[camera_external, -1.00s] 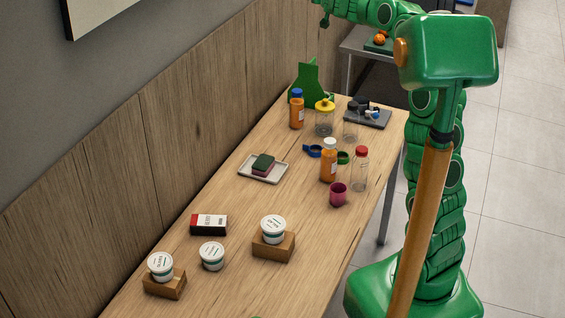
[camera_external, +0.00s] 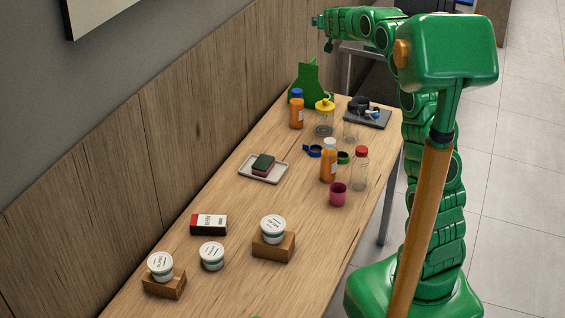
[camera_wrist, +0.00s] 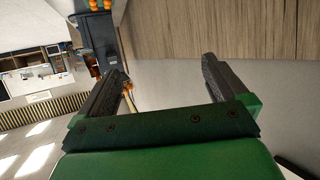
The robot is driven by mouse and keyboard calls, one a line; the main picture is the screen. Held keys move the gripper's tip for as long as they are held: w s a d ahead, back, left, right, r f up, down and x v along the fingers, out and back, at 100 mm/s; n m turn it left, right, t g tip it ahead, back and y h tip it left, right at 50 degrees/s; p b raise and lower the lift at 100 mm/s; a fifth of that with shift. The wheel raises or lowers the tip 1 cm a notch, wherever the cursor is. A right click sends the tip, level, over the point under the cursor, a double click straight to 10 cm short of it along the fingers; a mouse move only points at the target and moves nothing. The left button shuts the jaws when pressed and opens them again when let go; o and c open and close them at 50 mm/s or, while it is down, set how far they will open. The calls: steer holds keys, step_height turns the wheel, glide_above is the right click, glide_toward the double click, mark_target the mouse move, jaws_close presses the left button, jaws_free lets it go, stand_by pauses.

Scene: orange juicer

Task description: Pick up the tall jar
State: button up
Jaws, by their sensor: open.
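A tall clear jar with a red lid (camera_external: 360,171) stands upright near the right edge of the wooden table. A clear jar with a yellow lid (camera_external: 324,120) stands farther back. Which one the task means by the tall jar is not certain. My gripper (camera_external: 318,21) is high above the far end of the table, well away from both jars. In the wrist view, my gripper (camera_wrist: 163,68) is open, with nothing between its fingers. No jar shows clearly in the wrist view.
A dark tray (camera_external: 381,122) and a green stand (camera_external: 309,85) are at the back. White tubs (camera_external: 212,257) stand in front. A wooden wall (camera_external: 190,120) borders the table's left side. The middle of the table is fairly clear.

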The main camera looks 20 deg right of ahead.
steer(key=shift+f, duration=1.2)
glide_above(326, 109)
steer(key=shift+f, duration=3.6)
steer(key=f, duration=2.6)
steer(key=shift+s, duration=0.2)
steer(key=shift+x, duration=2.55)
steer(key=shift+a+f, duration=0.1)
steer(key=c, duration=1.6)
